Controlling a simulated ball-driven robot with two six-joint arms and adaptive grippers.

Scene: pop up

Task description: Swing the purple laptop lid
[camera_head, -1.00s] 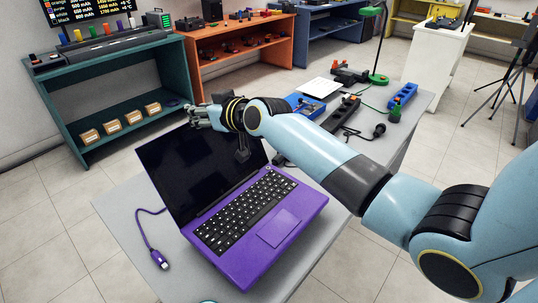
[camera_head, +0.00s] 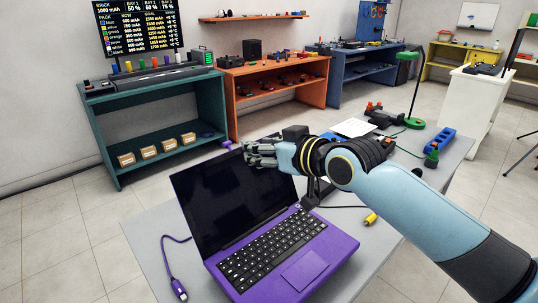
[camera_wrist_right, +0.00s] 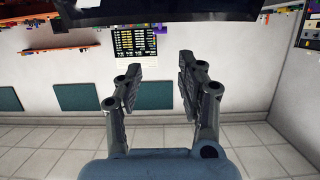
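The purple laptop (camera_head: 305,270) sits open on the grey table, its keyboard facing up. Its dark-screened lid (camera_head: 230,205) stands raised and leans back. My right gripper (camera_head: 260,154) is at the lid's top edge, towards its right corner, and partly covers that edge. In the right wrist view its two fingers are spread apart with nothing between them (camera_wrist_right: 158,72). A dark slab (camera_wrist_right: 155,12), likely the lid, crosses the top of that view, beyond the fingertips. I cannot tell whether the gripper touches the lid. My left gripper is not in view.
A purple cable (camera_head: 170,262) lies left of the laptop on the grey table (camera_head: 150,225). A yellow plug (camera_head: 370,218), a blue power strip (camera_head: 440,141) and a green lamp (camera_head: 409,90) are to the right. Shelves stand behind, across open floor.

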